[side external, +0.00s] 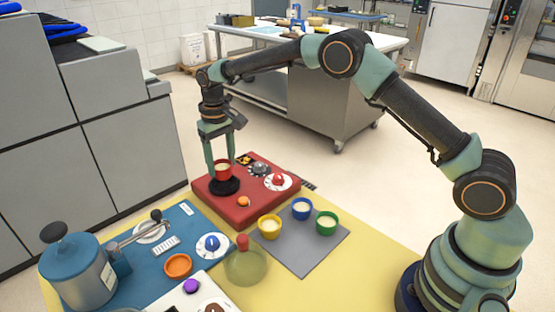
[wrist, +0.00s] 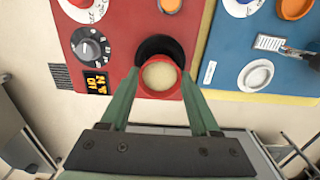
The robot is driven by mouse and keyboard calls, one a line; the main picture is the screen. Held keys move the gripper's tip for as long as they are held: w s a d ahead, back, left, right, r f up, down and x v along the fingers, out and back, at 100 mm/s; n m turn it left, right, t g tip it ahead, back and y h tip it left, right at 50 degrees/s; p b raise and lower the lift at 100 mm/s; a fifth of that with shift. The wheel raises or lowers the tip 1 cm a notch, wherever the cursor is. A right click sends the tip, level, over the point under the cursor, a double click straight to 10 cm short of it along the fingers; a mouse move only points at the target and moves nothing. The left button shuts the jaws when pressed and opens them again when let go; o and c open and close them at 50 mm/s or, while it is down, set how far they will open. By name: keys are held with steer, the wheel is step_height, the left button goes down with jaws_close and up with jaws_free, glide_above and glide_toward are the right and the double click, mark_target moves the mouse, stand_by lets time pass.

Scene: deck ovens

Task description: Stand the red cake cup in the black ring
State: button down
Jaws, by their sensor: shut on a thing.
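The red cake cup (side external: 222,171) is upright with pale filling, between the fingers of my gripper (side external: 220,165), which is shut on it. The black ring (side external: 225,187) lies on the red panel (side external: 262,208), directly below the cup in the side view. In the wrist view the cup (wrist: 161,75) covers part of the ring (wrist: 158,45), whose dark far edge shows beyond it. My fingers (wrist: 160,82) press on both sides of the cup. I cannot tell whether the cup's base touches the ring or is just above it.
Yellow (side external: 269,227), blue (side external: 302,208) and green (side external: 326,223) cups stand on a grey mat (side external: 300,255). A blue panel (side external: 200,222) with a lever lies left.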

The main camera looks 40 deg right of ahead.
steer(key=shift+f, duration=1.45)
steer(key=shift+f, duration=0.2)
steer(key=shift+c, duration=0.6)
jaws_free()
steer(key=shift+r, duration=0.1)
